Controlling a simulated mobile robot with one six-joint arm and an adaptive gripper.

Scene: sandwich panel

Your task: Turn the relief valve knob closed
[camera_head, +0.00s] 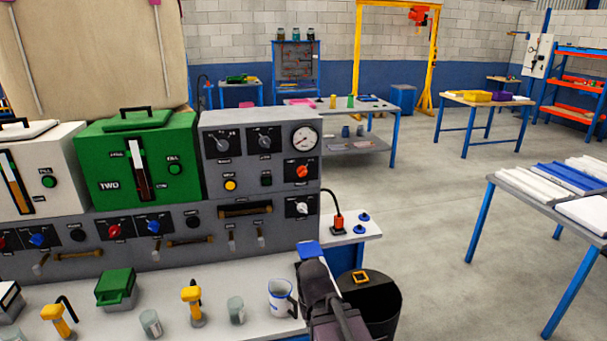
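The grey control panel (236,177) stands at the left behind a counter. It carries several knobs: two dark knobs (222,145) at the top, an orange-red knob (302,171) below the round gauge (305,138), and a white knob (302,208) under that. The lower panel has red knobs (114,231) and blue knobs (154,227). The labels are too small to read, so I cannot tell which is the relief valve knob. My dark arm rises at bottom centre, with its end, my gripper (309,255), in front of the panel's lower right corner, apart from the knobs. Its fingers are not clear.
The counter (75,295) holds a white-and-blue mug (279,297), glasses (236,309), yellow-topped dispensers (193,305) and a green box (115,288). A dark bin (385,300) stands right of my arm. A table with panels (560,180) is at right; open floor lies between.

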